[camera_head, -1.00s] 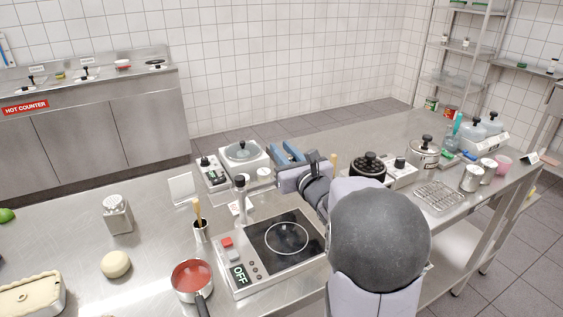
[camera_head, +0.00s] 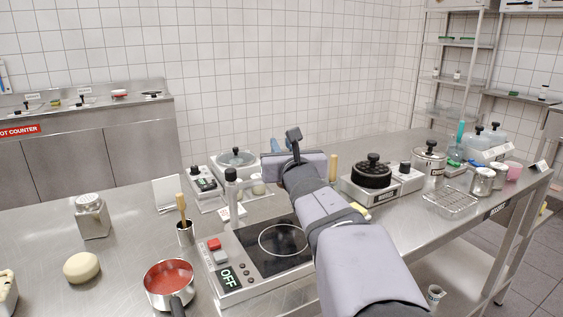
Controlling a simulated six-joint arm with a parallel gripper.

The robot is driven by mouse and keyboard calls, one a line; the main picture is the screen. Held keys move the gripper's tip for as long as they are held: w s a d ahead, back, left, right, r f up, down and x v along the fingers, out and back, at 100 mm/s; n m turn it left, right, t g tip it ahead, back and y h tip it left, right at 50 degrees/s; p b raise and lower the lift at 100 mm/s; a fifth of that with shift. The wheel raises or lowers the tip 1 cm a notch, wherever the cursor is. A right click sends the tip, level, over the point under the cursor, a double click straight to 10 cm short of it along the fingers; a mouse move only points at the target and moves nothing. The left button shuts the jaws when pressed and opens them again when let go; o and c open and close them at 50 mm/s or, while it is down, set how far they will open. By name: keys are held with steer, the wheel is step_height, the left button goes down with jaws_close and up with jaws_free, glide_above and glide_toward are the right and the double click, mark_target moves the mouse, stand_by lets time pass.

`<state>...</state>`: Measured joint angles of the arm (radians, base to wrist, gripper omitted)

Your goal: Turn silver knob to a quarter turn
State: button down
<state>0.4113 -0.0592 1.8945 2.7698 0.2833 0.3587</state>
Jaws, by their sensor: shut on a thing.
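My gripper (camera_head: 275,147) is at the far side of the table, beyond the cooktop. Only a bit of its blue fingers shows past my wrist. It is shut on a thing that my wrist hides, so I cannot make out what. No silver knob can be clearly picked out. The white unit with a round lid (camera_head: 237,159) stands just left of my gripper. A control box with black knobs (camera_head: 200,180) is beside it. The cooktop (camera_head: 250,285) reads OFF and has a red button (camera_head: 214,244).
A red-filled pan (camera_head: 169,283), a cup with a wooden-handled tool (camera_head: 184,232) and a metal shaker (camera_head: 92,216) stand at the left. A black waffle iron (camera_head: 371,173), a lidded pot (camera_head: 430,160) and a wire rack (camera_head: 452,202) stand right of my arm.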

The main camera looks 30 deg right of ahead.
steer(key=shift+r+b, duration=0.15)
steer(key=shift+b, duration=0.25)
steer(key=c, duration=1.6)
jaws_free()
steer(key=shift+o, duration=0.2)
steer(key=shift+s, duration=0.1)
steer(key=shift+s+a, duration=0.1)
steer(key=shift+s, duration=0.35)
steer(key=v, duration=0.5)
steer(key=shift+w+r, duration=0.1)
steer(key=shift+s+a+p, duration=0.3)
steer(key=shift+s+p, duration=0.15)
steer(key=shift+s, duration=0.2)
